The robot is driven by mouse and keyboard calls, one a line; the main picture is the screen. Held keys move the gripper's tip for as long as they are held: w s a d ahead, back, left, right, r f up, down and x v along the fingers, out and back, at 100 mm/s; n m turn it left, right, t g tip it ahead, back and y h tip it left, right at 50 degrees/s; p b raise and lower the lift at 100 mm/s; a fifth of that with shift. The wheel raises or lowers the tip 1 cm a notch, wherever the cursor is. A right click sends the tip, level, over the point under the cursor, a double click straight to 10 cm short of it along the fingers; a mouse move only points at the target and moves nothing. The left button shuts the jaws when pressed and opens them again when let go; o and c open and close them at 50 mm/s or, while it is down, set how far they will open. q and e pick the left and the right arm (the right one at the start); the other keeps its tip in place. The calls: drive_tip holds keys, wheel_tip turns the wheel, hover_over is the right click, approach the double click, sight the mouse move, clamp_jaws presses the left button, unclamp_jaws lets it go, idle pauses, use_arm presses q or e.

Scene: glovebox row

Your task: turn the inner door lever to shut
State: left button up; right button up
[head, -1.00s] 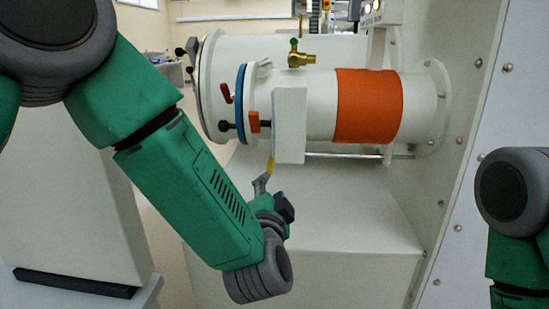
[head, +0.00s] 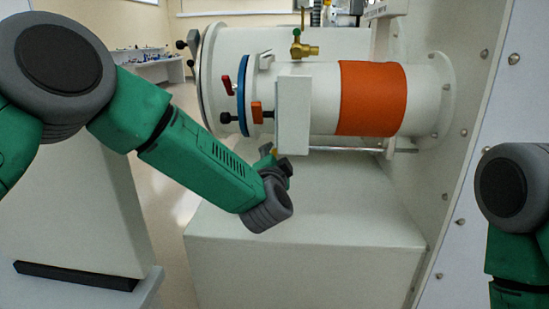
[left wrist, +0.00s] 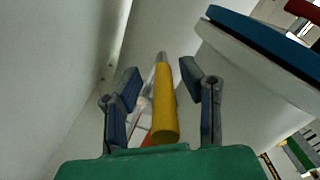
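The inner door lever has a yellow grip (left wrist: 165,100), which lies between the two fingers of my left gripper (left wrist: 160,85) in the left wrist view. The fingers are spread, with a gap on each side of the grip. In the head view my left gripper (head: 266,153) is small, just below and left of the white block (head: 293,118) on the small chamber. Only a speck of yellow shows beside it there, and the rest of the lever is hidden. My right arm shows at the right edge, but its gripper is out of view.
The white chamber carries an orange band (head: 371,98), a blue ring (head: 242,95), a red handle (head: 227,85) and a brass valve (head: 303,48). A metal rod (head: 350,149) runs beneath it. A white box surface (head: 320,200) lies below.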

use_arm(q)
drive_tip(key=shift+a, duration=0.2)
clamp_jaws()
drive_tip(key=shift+f+b, duration=0.2)
drive_tip(key=shift+b, duration=0.1)
drive_tip(key=f+t+b, duration=0.1)
drive_tip(key=t+b, duration=0.1)
drive_tip(key=b, duration=0.1)
drive_tip(key=f+t+b, duration=0.1)
drive_tip(key=b, duration=0.2)
drive_tip(key=f+t+b, duration=0.1)
drive_tip(key=t+b, duration=0.1)
drive_tip(key=b, duration=0.1)
drive_tip(key=shift+w+d+t, duration=0.2)
drive_tip(key=shift+w+t, duration=0.1)
drive_tip(key=shift+c, duration=0.7)
unclamp_jaws()
drive_tip(key=shift+o, duration=0.7)
drive_tip(key=shift+d+r, duration=0.15)
